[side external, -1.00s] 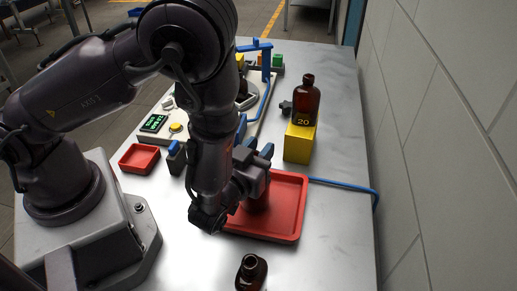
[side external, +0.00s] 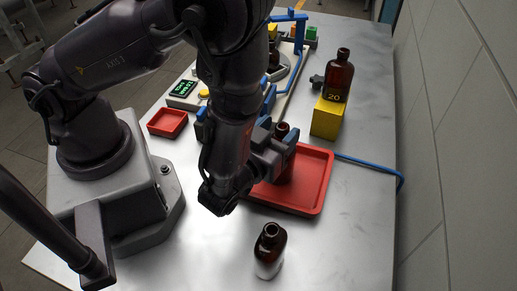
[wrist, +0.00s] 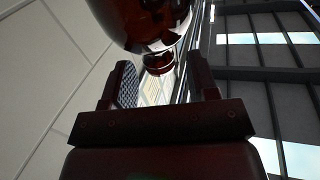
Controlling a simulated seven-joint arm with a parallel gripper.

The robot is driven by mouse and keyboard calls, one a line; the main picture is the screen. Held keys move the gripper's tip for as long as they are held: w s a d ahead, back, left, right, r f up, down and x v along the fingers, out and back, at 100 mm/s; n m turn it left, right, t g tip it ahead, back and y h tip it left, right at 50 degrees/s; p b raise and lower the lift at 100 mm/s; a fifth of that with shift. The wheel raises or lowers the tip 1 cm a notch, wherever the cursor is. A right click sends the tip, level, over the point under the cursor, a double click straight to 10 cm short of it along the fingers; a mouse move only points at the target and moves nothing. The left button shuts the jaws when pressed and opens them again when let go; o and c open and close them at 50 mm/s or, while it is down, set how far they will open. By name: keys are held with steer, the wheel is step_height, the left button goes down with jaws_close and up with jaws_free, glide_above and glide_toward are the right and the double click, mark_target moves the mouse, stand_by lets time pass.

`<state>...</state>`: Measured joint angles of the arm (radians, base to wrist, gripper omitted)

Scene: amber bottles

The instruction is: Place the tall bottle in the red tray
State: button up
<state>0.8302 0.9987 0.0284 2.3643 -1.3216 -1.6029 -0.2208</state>
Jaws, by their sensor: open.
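A brown amber bottle (side external: 286,172) stands upright in the red tray (side external: 311,197), toward its left side. My gripper (side external: 284,148) is at this bottle from the left, its jaws open around or beside the upper body. The gripper hides part of the bottle, while the dark neck shows above it. In the wrist view, the two fingers (wrist: 163,82) stand apart, and a glossy brown bottle (wrist: 145,20) fills the top, with a round rim below it. Whether a finger touches the bottle I cannot tell.
Another amber bottle (side external: 339,75) stands on a yellow block (side external: 327,118) marked 20. A further one (side external: 270,252) stands in front of the tray. A small red tray (side external: 168,122) and a device with a green display (side external: 186,87) lie left. A blue cable (side external: 370,164) runs right.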

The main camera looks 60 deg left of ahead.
steer(key=v, duration=0.8)
steer(key=shift+s, duration=0.15)
